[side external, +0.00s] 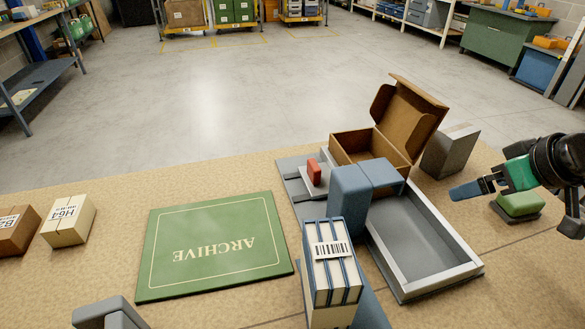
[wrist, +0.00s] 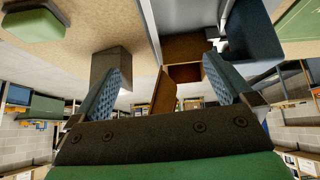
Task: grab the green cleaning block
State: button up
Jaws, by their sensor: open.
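The green cleaning block (side external: 520,202) lies on the tan worktop at the right, green on top with a dark underside. It also shows at the upper left of the wrist view (wrist: 36,22), outside the space between my fingers. My gripper (side external: 466,189) is at the right, above the worktop. Its blue fingers point left, away from the block, and the block sits beneath the green gripper body in the side picture. In the wrist view my gripper (wrist: 165,65) shows two textured blue fingers spread wide apart, with nothing held between them.
A grey block (side external: 450,151) stands left of my gripper, beside an open cardboard box (side external: 352,148). A grey tray (side external: 477,268) lies in front. Blue blocks (side external: 350,190) and bound volumes (side external: 330,270) stand left of it. A green archive board (side external: 210,225) lies flat farther left.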

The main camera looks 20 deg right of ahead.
jog(key=w+d+f+n+g+h, duration=0.35)
jog(key=w+d+n+h, duration=0.2)
jog(key=d+n, duration=0.35)
jog(key=n+g+h, duration=0.4)
send_near(524, 196)
jog(key=shift+w+d+f+t, duration=0.1)
jog(key=shift+w+f+t, duration=0.05)
jog(key=shift+w+f, duration=0.3)
jog(key=shift+w+d+f+t, duration=0.1)
jog(key=shift+w+f, duration=0.1)
jog(key=shift+w, duration=0.3)
jog(key=d+f+n+g+h, duration=0.1)
jog(key=s+f+n+g+h, duration=0.1)
jog(key=shift+d+f+h, duration=0.25)
jog(key=shift+d, duration=0.15)
jog(key=shift+s+d+f, duration=0.15)
jog(key=shift+d+f, duration=0.05)
jog(key=shift+f, duration=0.1)
jog(key=shift+x, duration=2.75)
jog(key=shift+s+r, duration=0.1)
jog(key=shift+r, duration=0.05)
jog(key=c, duration=1.3)
